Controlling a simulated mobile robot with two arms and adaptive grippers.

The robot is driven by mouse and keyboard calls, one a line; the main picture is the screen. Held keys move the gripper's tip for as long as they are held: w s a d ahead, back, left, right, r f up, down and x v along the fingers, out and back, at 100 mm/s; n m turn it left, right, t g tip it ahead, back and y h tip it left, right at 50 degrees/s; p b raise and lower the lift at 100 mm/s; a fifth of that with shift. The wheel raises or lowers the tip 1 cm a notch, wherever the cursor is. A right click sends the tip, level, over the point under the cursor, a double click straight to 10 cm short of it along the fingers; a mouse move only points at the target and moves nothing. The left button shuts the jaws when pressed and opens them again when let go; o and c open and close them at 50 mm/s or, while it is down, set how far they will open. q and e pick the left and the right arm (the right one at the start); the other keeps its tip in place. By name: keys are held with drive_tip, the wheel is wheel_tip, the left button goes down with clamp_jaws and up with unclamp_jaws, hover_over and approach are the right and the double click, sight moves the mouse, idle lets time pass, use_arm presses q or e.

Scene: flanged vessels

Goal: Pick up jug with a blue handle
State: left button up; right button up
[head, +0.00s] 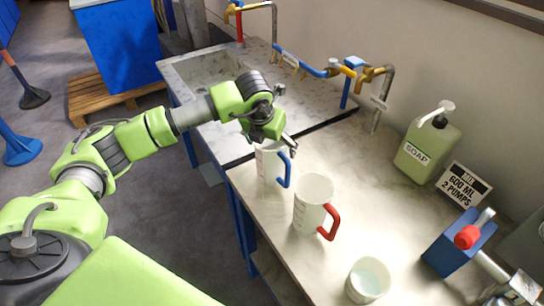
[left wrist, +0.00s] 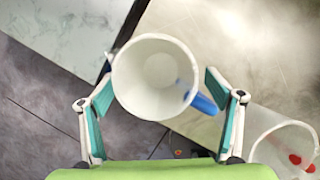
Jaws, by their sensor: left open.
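The jug with a blue handle (head: 268,166) is white and stands upright on the counter near its left edge. Its blue handle (head: 284,169) points right. My left gripper (head: 277,143) is above the jug and partly covers its top in the head view. In the left wrist view the open fingers (left wrist: 158,77) lie on either side of the jug's round rim (left wrist: 117,82). The handle shows close to the right finger. The jug looks empty, and I cannot tell whether a finger touches it. My right gripper is not in view.
A white jug with a red handle (head: 312,205) stands close by, nearer the front. A white cup (head: 368,281) with pale liquid is farther forward. A green soap bottle (head: 427,150), a sign (head: 463,186) and a blue device (head: 459,243) stand right. A sink (head: 205,68) lies behind.

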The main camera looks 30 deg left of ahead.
use_arm(q)
drive_tip(key=shift+w+a+f+p, duration=0.25)
drive_tip(key=shift+w+f+p, duration=0.15)
drive_tip(key=shift+f+p, duration=0.4)
drive_tip(key=x, duration=0.2)
drive_tip(key=shift+w+f+p, duration=0.25)
drive_tip(key=shift+f+p, duration=0.05)
drive_tip(key=c, duration=1.3)
drive_tip(key=shift+o, duration=0.2)
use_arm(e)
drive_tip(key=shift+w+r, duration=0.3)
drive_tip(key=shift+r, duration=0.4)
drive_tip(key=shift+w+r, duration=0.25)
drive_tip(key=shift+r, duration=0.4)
